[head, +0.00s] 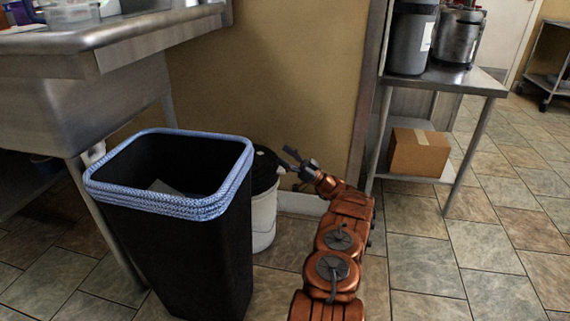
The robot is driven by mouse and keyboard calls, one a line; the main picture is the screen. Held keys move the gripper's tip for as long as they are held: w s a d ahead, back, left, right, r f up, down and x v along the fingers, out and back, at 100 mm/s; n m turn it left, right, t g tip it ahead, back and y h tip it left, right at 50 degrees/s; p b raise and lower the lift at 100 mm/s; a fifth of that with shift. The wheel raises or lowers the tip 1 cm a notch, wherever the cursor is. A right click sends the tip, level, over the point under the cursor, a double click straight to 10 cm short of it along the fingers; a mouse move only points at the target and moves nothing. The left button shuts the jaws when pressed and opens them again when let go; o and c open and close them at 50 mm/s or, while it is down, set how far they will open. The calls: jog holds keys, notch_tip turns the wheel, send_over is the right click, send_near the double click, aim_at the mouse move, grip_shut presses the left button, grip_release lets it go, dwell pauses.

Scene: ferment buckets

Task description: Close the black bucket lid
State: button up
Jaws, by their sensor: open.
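A white bucket (263,217) stands on the floor by the wall, partly hidden behind a tall black bin. Its black lid (264,170) shows at the top of the bucket; the bin's rim hides its left part, and I cannot tell how far it is open. My gripper (288,160) is open at the right edge of the lid, with one finger raised above the other. I cannot tell whether it touches the lid.
The black bin with a blue-edged liner (215,208) stands close in front and left of the bucket. A steel sink (75,95) is at left. A steel table (465,80) with a cardboard box (418,152) below stands right. The tiled floor at right is clear.

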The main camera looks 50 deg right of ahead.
jog(key=shift+r, duration=0.95)
